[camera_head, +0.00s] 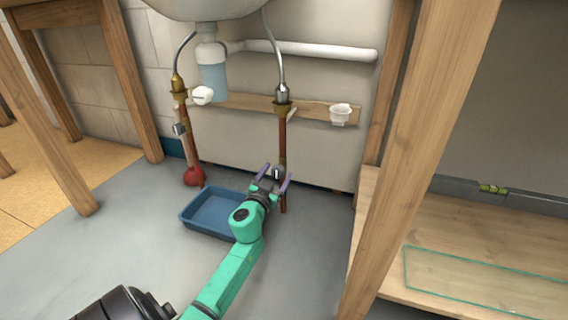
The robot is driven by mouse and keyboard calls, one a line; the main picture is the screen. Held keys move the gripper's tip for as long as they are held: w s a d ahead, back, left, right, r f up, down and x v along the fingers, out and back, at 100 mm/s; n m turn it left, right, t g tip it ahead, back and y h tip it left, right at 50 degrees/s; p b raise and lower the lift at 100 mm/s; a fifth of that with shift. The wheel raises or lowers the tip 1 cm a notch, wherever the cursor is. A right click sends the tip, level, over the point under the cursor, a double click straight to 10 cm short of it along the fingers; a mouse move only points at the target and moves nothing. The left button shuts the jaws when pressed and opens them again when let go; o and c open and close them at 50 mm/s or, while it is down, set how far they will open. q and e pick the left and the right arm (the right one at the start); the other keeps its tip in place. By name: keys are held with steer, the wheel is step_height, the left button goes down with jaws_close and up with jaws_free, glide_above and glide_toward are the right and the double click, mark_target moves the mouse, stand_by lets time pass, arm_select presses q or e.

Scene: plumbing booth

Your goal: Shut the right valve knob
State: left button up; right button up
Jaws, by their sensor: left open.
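The right copper pipe (282,135) runs down the wall from a brass fitting under the sink. A small grey-white and dark piece, which looks like the right valve knob (277,174), sits low on this pipe. My left gripper (274,178) is open, with its purple fingers on either side of the knob. I cannot tell whether the fingers touch it. The gripper hides part of the valve and lower pipe. The left pipe (189,145) carries a similar grey knob (181,129). My right gripper is not in view.
A blue tray (190,218) lies on the floor left of my gripper. A red plunger (194,177) stands behind it. Wooden posts (404,150) stand to the right and a wooden table (128,80) to the left.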

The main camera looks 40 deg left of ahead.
arm_select(q)
steer(key=shift+w+a, duration=0.15)
steer(key=shift+w, duration=0.2)
steer(key=shift+s, duration=0.1)
jaws_close()
steer(key=shift+m, duration=0.3)
steer(key=m, duration=0.8)
steer(key=shift+m, duration=0.4)
steer(key=m, duration=0.4)
steer(key=shift+f+m, duration=0.1)
steer(key=shift+m, duration=2.1)
steer(key=shift+d, duration=0.2)
